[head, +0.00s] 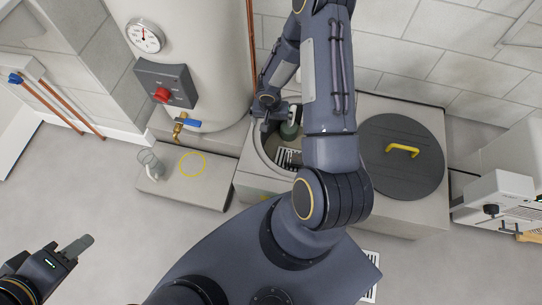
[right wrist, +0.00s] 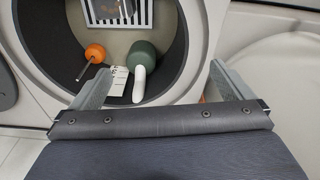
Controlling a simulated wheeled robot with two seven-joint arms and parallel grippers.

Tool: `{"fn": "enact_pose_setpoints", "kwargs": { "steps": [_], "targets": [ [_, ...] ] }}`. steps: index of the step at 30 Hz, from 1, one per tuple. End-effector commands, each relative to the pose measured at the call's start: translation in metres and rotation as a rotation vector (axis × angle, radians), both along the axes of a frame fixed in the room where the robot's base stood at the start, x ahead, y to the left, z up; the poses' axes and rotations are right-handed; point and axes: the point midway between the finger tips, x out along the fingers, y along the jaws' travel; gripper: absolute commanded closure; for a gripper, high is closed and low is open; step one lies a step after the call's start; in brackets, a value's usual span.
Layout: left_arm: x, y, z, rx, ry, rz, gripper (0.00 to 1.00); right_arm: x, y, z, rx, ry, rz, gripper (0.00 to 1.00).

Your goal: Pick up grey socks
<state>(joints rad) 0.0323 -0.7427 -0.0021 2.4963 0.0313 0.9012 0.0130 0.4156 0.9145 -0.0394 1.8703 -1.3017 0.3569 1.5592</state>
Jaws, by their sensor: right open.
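I cannot make out grey socks for certain in either view. In the right wrist view, a round tub opening (right wrist: 184,62) holds a black-and-white striped piece (right wrist: 118,14), a dark green round item (right wrist: 142,54), a white rounded item (right wrist: 139,84) and an orange ball with a stick (right wrist: 95,53). My right gripper (right wrist: 163,84) is open, with its fingers apart at the near rim of the opening. In the head view it hangs over the tub (head: 256,160), partly hidden by my arm. My left gripper (head: 78,247) is low at the left, away from the tub, with its finger gap unclear.
A dark round lid with a yellow handle (head: 402,150) covers the unit right of the tub. A white boiler (head: 195,60) with a red knob and brass tap stands behind left. A low grey plinth (head: 185,185) lies beneath the tap. The floor at left is clear.

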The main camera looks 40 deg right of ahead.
Motion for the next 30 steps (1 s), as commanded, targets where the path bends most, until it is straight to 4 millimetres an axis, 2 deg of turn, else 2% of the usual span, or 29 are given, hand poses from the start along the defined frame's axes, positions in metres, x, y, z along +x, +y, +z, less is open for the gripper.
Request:
{"fn": "enact_pose_setpoints", "kwargs": {
  "steps": [24,27,29,30],
  "targets": [
    [0.000,0.000,0.000,0.000,0.000,0.000,0.64,0.000,0.000,0.001,-0.001,-0.001,0.000,0.00],
    [0.000,0.000,0.000,0.000,0.000,0.000,0.64,0.004,-0.004,0.017,-0.012,-0.013,0.006,0.00],
    [0.000,0.000,0.000,0.000,0.000,0.000,0.64,0.007,-0.007,0.037,-0.025,-0.025,0.012,0.00],
    [0.000,0.000,0.000,0.000,0.000,0.000,0.64,0.008,-0.010,0.056,-0.036,-0.036,0.019,0.00]
  ]
}}
